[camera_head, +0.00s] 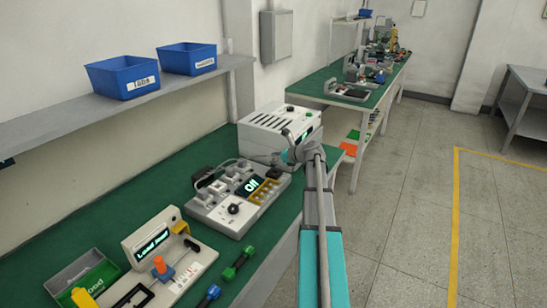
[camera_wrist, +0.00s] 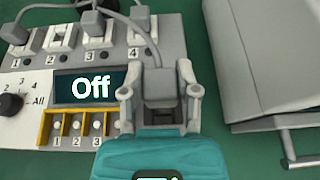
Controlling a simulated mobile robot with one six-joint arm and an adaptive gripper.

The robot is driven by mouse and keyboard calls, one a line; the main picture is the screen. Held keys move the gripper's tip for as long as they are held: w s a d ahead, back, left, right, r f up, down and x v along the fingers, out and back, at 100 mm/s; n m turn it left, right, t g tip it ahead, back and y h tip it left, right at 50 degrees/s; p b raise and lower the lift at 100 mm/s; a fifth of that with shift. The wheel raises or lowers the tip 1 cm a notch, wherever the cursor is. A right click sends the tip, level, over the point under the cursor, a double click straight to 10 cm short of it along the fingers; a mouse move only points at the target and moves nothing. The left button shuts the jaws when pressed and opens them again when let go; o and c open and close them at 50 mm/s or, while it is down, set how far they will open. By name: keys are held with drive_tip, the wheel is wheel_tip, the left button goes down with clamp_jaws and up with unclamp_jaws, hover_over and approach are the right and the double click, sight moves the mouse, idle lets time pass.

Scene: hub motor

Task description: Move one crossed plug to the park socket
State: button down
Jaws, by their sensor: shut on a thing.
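My gripper (camera_wrist: 160,92) is shut on a grey plug (camera_wrist: 158,84) at the right edge of the control panel (camera_wrist: 25,62) in the wrist view. A grey cable runs from the plug up and left. The panel has a numbered row 1 to 4 along its top, with a grey plug (camera_wrist: 14,33) at 1 and another (camera_wrist: 92,24) near 3. In the head view my gripper (camera_head: 283,158) is over the right back corner of the panel (camera_head: 213,216), and the plug there is too small to make out. I cannot tell which socket is the park socket.
The panel's display (camera_wrist: 91,88) reads "Off"; a dial (camera_wrist: 11,104) and a yellow frame (camera_wrist: 75,112) sit beside it. A grey-white box (camera_head: 277,128) stands close behind my gripper. A second device (camera_head: 155,245) and a green-lined tray (camera_head: 82,278) are nearer on the bench.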

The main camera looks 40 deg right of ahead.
sight(273, 165)
drive_tip(key=shift+f+b, duration=0.65)
drive_tip(key=shift+f, duration=0.35)
drive_tip(key=shift+f+b, duration=1.3)
drive_tip(key=shift+b, duration=0.05)
idle(1.2)
drive_tip(key=shift+c, duration=1.3)
unclamp_jaws()
drive_tip(key=shift+r, duration=0.15)
wheel_tip(273, 165, up, 9)
drive_tip(key=p, duration=0.9)
drive_tip(key=s+a+r+p, duration=0.1)
drive_tip(key=s+a+p, duration=0.1)
drive_tip(key=a, duration=0.9)
drive_tip(key=s+a+r+p, duration=0.1)
drive_tip(key=s+a, duration=0.4)
drive_tip(key=a, duration=0.6)
drive_tip(key=shift+a+r+p, duration=0.3)
drive_tip(key=shift+r+p, duration=0.1)
drive_tip(key=shift+r, duration=0.35)
